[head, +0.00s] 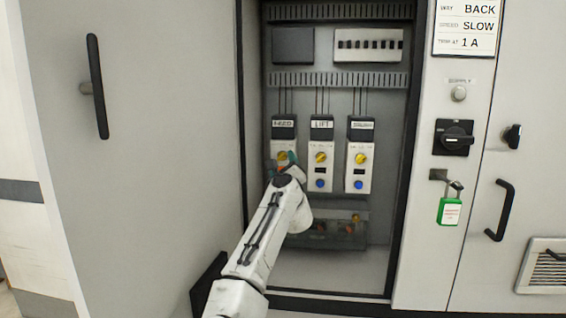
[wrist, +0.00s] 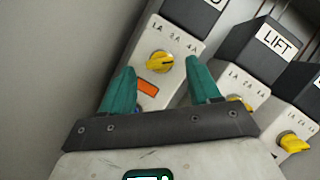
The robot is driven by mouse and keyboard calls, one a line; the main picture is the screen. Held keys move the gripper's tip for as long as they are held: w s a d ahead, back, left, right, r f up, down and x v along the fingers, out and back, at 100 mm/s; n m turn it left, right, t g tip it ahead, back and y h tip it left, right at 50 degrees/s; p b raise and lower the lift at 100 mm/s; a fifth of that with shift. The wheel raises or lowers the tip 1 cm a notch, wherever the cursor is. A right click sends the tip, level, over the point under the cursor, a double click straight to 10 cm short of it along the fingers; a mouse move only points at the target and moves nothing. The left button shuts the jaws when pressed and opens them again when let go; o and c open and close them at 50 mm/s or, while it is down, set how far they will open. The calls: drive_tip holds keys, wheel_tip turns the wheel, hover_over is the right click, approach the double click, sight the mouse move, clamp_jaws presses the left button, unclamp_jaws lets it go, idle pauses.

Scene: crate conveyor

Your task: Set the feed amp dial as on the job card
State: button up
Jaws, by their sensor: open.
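The feed unit's yellow amp dial (wrist: 160,61) is in the wrist view, below the marks 1A, 2A and 4A; which mark it points at I cannot tell. In the head view the dial (head: 282,157) shows just above my gripper (head: 289,162). My gripper's teal fingers (wrist: 160,68) are open in the wrist view, one on each side of the dial. The dial lies between them, not gripped; whether they touch it I cannot tell. The job card (head: 466,28) at the top right reads BACK, SLOW and 1 A.
The lift unit (head: 321,155) and a third unit (head: 358,165) stand close to the right, each with a yellow dial and blue button. The open cabinet door (head: 150,200) is at left. A black switch (head: 454,138) and green padlock tag (head: 451,211) are at right.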

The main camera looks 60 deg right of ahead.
drive_tip(key=shift+w+d+r, duration=0.2)
drive_tip(key=shift+w+d, duration=0.15)
drive_tip(key=shift+d, duration=0.15)
drive_tip(key=shift+c, duration=0.3)
drive_tip(key=c, duration=1)
